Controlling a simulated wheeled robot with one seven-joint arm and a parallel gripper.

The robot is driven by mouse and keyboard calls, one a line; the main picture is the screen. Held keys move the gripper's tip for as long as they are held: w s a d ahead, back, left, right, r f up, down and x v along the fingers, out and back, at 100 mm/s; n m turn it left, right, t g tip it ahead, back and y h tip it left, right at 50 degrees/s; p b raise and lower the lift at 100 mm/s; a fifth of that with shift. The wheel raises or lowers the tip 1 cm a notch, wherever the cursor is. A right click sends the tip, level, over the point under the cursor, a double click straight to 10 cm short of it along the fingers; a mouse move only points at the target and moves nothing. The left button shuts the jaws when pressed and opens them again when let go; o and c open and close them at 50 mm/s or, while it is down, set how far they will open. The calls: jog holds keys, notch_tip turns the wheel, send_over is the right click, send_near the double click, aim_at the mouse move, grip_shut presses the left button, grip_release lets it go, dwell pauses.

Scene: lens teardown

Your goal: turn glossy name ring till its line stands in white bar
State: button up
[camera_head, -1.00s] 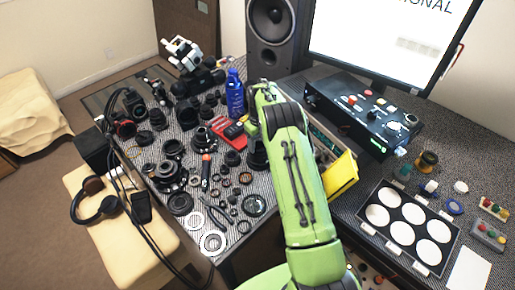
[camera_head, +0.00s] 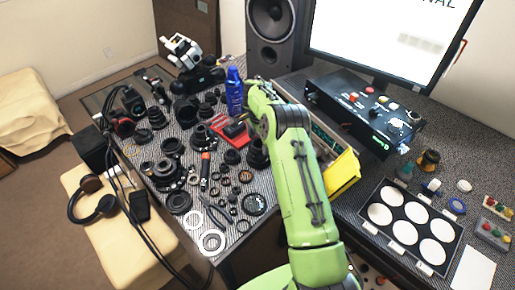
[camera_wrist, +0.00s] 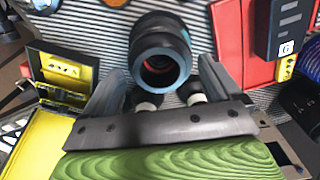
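A dark lens barrel (camera_wrist: 160,28) stands in the middle of the wrist view, its round open front facing the camera. A dark, smooth ring (camera_wrist: 182,58) rims this front, with a reddish glint inside. I cannot make out lettering, a line or a white bar on it. My gripper (camera_wrist: 158,76) is open, with one grey finger on each side of the lens and gaps showing between. Whether a finger touches it cannot be told. In the head view a dark lens (camera_head: 258,153) stands beside my green arm, which hides my gripper.
A red tray (camera_head: 222,124) and a blue bottle (camera_head: 234,98) stand close to the lens. A yellow case (camera_head: 342,173) lies on the other side of my arm. Loose rings and lens parts crowd the mat. A black control box (camera_head: 350,108) stands at the back right.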

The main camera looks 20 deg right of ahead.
notch_tip(320, 180, up, 16)
jog(key=p, duration=0.4)
jog(key=s+a+r+n+t, duration=0.1)
jog(key=s+a+r+n, duration=0.15)
jog(key=s+r, duration=0.35)
jog(key=s+a+r+n+t+h, duration=0.1)
jog(key=s+a+r+n, duration=0.15)
jog(key=s+r, duration=0.3)
jog(key=s+a+r+n+t, duration=0.1)
jog(key=s+r+n, duration=0.3)
jog(key=s+r, duration=0.25)
jog(key=s+a+f+n+t, duration=0.1)
jog(key=s+a+f+n, duration=0.1)
jog(key=s, duration=0.7)
jog(key=s+a+f+n+t+y, duration=0.1)
jog(key=s+a+f+n, duration=0.2)
jog(key=s, duration=0.7)
jog(key=shift+a+n+t, duration=0.15)
jog(key=shift+n+t, duration=0.15)
jog(key=shift+n, duration=0.7)
